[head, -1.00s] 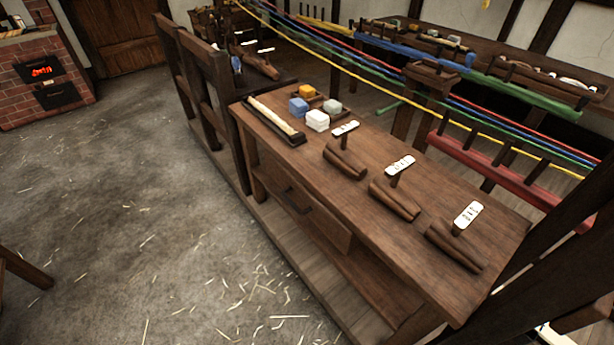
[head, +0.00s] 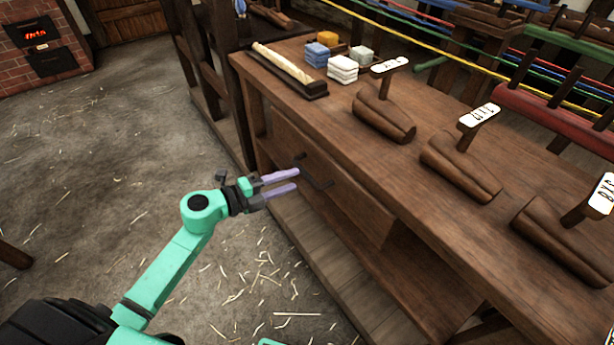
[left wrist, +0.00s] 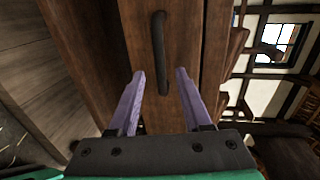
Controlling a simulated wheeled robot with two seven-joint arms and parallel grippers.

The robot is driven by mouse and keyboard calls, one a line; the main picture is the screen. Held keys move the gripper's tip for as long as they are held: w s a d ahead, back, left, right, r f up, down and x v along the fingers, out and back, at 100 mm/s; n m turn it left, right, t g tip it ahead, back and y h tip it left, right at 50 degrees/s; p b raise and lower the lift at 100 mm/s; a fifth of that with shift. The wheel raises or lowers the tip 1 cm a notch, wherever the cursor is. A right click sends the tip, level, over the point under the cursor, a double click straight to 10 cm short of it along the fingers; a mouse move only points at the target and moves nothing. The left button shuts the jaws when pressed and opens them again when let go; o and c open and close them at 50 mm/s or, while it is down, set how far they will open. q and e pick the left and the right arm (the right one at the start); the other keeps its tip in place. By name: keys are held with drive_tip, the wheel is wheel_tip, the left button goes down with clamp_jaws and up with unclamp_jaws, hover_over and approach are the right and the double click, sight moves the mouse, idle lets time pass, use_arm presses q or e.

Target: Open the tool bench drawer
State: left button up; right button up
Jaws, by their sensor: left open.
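The wooden tool bench (head: 300,100) stands at the right in the head view. Its drawer (head: 345,205) is in the front face below the top and looks shut. The drawer has a dark bar handle (head: 314,175). My left gripper (head: 298,180) is open, its two purple fingers pointing at the drawer front beside the handle. In the left wrist view the handle (left wrist: 160,52) stands upright in the picture, ahead of and between the open fingers (left wrist: 160,85). Nothing is held. I cannot tell whether a finger touches the handle. My right gripper is not in view.
The bench top carries a tray with a pale roll (head: 288,65), folded cloths (head: 342,69) and wooden tools with white tags (head: 384,113). The stone floor (head: 110,160) at left is open, with scattered straw.

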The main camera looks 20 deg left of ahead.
sight(307, 173)
use_arm(q)
drive_tip(key=x, duration=0.6)
drive_tip(key=shift+c, duration=0.3)
clamp_jaws()
idle(1.0)
